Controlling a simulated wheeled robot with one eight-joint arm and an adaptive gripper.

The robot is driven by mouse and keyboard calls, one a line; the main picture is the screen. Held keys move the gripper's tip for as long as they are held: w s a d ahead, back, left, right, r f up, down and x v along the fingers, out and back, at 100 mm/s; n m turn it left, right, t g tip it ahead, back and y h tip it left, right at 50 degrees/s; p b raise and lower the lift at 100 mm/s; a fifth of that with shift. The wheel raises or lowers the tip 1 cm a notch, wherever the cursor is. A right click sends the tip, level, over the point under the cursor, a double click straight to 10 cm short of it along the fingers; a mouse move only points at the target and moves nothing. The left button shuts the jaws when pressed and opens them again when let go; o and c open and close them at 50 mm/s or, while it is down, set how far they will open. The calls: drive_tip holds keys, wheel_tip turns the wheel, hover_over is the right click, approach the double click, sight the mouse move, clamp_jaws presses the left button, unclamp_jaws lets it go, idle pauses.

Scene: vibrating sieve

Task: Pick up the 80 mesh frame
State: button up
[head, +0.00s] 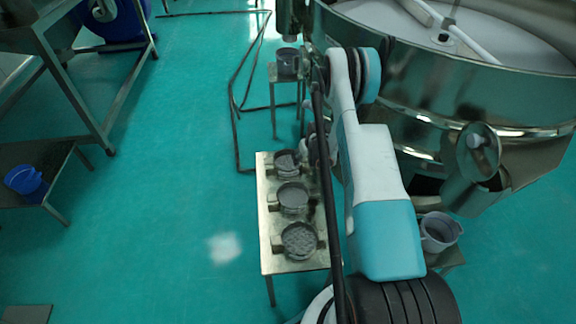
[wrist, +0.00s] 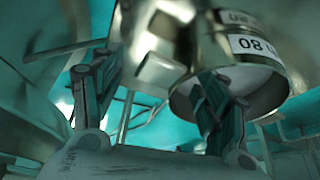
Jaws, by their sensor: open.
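The fingers are apart, and I cannot tell whether the right one touches the frame. In the head view three round mesh frames stand in a row on a small metal table: near (head: 299,240), middle (head: 292,197) and far (head: 288,162). Their labels are unreadable there. My gripper is partly hidden by my arm beside the far one.
The small table (head: 268,258) stands left of a large steel sieve machine (head: 400,110). A further stand holds a grey container (head: 287,62). A grey bucket (head: 440,231) is right of my arm. The floor between is mostly open.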

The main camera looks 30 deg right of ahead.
drive_tip(key=c, duration=1.3)
drive_tip(key=shift+r, duration=0.15)
